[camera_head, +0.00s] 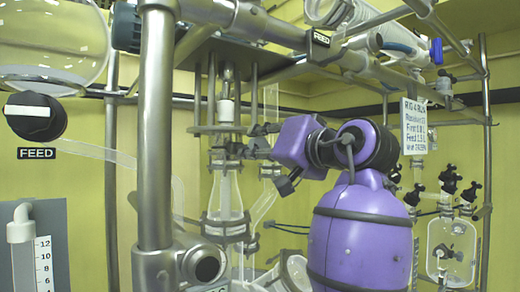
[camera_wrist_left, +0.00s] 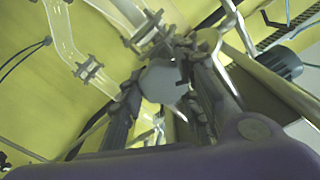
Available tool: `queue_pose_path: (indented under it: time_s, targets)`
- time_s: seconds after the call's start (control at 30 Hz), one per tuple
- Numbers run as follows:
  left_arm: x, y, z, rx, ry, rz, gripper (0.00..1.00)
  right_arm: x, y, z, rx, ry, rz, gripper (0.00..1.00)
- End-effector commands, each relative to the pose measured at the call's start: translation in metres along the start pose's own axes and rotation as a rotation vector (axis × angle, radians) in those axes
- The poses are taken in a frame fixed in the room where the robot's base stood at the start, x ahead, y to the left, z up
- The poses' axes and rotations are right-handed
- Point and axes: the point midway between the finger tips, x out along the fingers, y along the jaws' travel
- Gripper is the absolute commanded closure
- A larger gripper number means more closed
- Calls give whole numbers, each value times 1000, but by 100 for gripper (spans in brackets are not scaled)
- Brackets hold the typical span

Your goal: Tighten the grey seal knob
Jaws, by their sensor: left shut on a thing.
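My left gripper (camera_head: 258,142), on the purple arm, is at the glass column (camera_head: 226,195) in the head view. Its fingers point left toward the clamps and fittings on the column's upper part. In the left wrist view, the two dark fingers of the left gripper (camera_wrist_left: 165,95) stand on either side of a grey, rounded knob (camera_wrist_left: 162,80) and are shut on it. This looks like the grey seal knob. In the head view I cannot make the knob out among the fittings and fingers. My right gripper is not in view.
A thick metal post (camera_head: 155,130) stands in front, left of the column. A black FEED knob (camera_head: 35,117) and a round glass vessel (camera_head: 52,40) are at the left. A hanging sign (camera_head: 414,126) and glassware with black valves (camera_head: 452,250) are at the right.

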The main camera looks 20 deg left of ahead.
Motion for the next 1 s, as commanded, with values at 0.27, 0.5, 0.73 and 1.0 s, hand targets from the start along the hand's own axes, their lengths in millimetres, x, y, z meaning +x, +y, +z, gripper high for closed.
queue_pose_path:
  time_s: [0.27,0.5,0.73,1.0]
  targets:
    - [-1,-1,-2,263,9,-1,95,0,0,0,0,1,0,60]
    - [-1,0,1,491,7,-1,95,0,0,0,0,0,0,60]
    - [-1,0,3,711,5,0,95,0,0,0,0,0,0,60]
    - [0,0,6,968,1,2,95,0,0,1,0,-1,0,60]
